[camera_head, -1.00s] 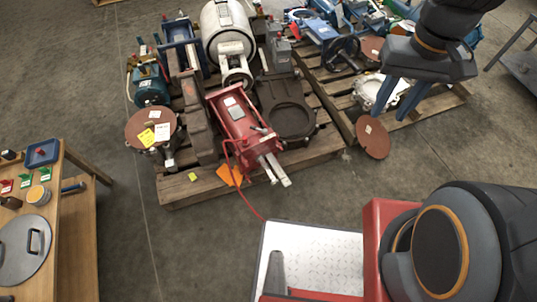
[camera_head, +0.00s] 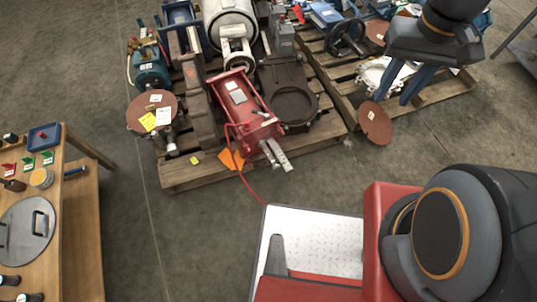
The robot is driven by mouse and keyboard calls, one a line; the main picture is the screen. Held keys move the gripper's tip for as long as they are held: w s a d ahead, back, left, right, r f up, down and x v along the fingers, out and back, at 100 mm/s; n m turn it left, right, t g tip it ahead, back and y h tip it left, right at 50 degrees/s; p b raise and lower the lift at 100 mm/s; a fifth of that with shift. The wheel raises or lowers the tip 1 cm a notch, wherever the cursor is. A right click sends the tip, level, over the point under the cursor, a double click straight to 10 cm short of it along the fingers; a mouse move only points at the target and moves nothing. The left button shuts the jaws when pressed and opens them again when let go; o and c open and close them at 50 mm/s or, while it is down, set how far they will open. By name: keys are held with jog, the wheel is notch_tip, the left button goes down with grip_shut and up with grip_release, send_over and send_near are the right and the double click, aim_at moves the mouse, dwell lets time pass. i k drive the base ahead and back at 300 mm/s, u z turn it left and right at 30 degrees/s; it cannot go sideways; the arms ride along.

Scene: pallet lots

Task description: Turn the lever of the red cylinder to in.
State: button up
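The red cylinder (camera_head: 240,110) lies on the near edge of the left wooden pallet (camera_head: 200,178), with a white label on its top. A pale metal lever (camera_head: 279,156) shows at its near end, pointing down and to the right; its "in" marking is too small to read. A red hose runs from the cylinder down to the floor. My gripper (camera_head: 392,100) is at the upper right, over the right pallet. Its two blue fingers point down, apart and empty. It is well to the right of the lever and touches nothing that I can see.
A brown disc (camera_head: 373,123) leans at the right pallet's near edge, close below my gripper. A dark cast part (camera_head: 290,97) sits right of the cylinder. An orange tag (camera_head: 231,160) hangs near it. A wooden bench (camera_head: 78,210) stands at left. Floor before the pallet is clear.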

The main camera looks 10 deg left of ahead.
aim_at(266, 115)
jog(key=u, duration=0.15)
jog(key=k, duration=0.2)
jog(key=u, duration=0.8)
jog(key=i, duration=0.45)
